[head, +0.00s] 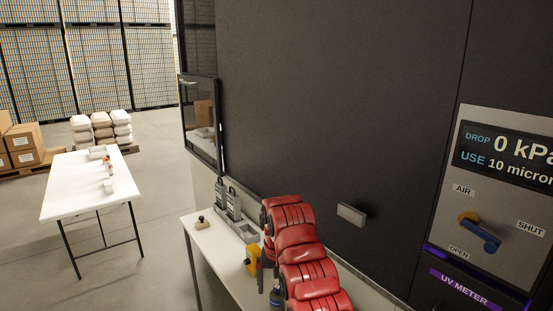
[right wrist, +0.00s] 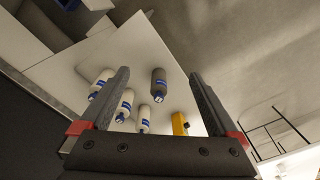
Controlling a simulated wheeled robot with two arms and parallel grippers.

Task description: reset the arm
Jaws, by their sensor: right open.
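My right arm, with its red segmented cover, reaches up from the bottom of the head view over the white side table (head: 213,236). Its gripper is mostly hidden behind the arm there. In the right wrist view my right gripper (right wrist: 159,74) has its two dark fingers spread wide, with nothing held between them. A dark grey bottle with a blue label (right wrist: 158,82) shows between the fingers, apart from them, on the white surface below. My left arm and gripper are not in view.
Several white bottles (right wrist: 143,118) and a yellow item (right wrist: 180,124) stand on the side table. A dark machine wall with a control panel (head: 497,190) and a grey handle (head: 351,214) borders it. A second white table (head: 85,190) stands left, with open floor between.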

